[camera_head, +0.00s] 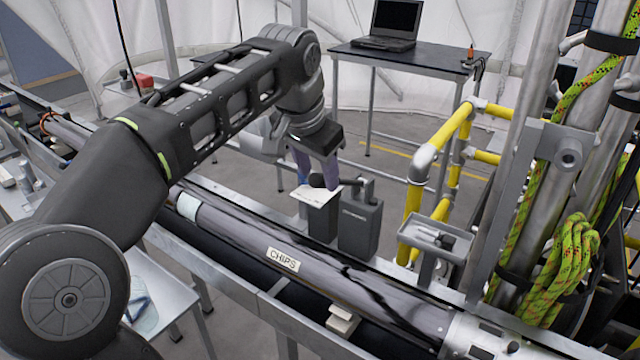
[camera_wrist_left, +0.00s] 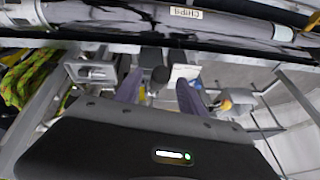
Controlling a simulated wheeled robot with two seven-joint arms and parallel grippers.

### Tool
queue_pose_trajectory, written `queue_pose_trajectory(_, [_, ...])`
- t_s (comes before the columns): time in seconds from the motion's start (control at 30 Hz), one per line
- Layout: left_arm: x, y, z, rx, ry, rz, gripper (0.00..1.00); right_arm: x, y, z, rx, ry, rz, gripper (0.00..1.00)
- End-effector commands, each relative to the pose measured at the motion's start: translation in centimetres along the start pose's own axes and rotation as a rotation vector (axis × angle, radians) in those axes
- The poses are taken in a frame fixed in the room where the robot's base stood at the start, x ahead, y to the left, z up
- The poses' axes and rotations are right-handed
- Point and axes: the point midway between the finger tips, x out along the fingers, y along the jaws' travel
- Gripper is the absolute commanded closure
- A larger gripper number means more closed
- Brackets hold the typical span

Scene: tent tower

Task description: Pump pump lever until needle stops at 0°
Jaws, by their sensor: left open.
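The dark grey pump (camera_head: 360,222) stands behind the long tube in the head view. Its black lever, with a round knob (camera_head: 317,180), points left from the top of the pump. A white plate (camera_head: 318,196), possibly the gauge face, sits on a dark box beside it; no needle can be made out. My left gripper (camera_head: 315,170) points down over the knob, its purple-grey fingers apart. In the left wrist view, the round black knob (camera_wrist_left: 160,75) appears between the open fingers (camera_wrist_left: 159,86), with gaps on both sides. Contact cannot be told. My right gripper is not in view.
The long tube labelled CHIPS (camera_head: 283,259) lies across the front on a metal rail. Yellow railing (camera_head: 413,205), a small grey tray (camera_head: 432,236) and poles with green rope (camera_head: 560,265) stand to the right. A laptop table (camera_head: 420,60) is behind.

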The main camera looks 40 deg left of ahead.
Motion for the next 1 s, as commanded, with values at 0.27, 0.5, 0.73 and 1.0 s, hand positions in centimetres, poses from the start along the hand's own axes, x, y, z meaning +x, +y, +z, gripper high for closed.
queue_pose_trajectory(0.27, [3.0,0.0,0.0,0.000,-0.001,0.001,0.52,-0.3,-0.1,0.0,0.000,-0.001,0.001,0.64])
queue_pose_trajectory(0.5, [3.1,0.0,0.0,0.000,0.001,0.000,0.52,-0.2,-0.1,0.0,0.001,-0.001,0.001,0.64])
queue_pose_trajectory(0.73, [3.1,0.0,0.0,0.000,0.001,0.000,0.68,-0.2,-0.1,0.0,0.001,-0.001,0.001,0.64])
queue_pose_trajectory(1.0, [3.1,0.0,0.0,0.000,0.001,0.000,0.90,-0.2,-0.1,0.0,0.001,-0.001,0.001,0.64])
